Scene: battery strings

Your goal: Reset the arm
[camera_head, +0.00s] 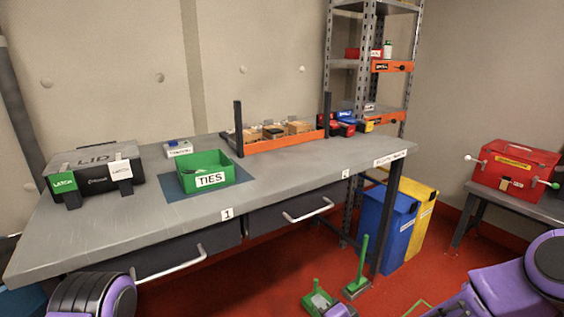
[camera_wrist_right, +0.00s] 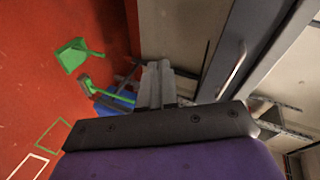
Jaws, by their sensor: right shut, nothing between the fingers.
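My right gripper (camera_wrist_right: 157,80) shows in the right wrist view as two grey fingers side by side, shut with nothing between them. It hangs in free air, with the red floor and a drawer front beyond it. A purple and black part of my left arm is at the lower left edge; my left gripper is not in view.
A grey workbench (camera_head: 125,215) bears a LID case (camera_head: 95,165), a green TIES bin (camera_head: 207,173) and an orange-edged rack (camera_head: 285,140). A red toolbox (camera_head: 510,168) sits farther right.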

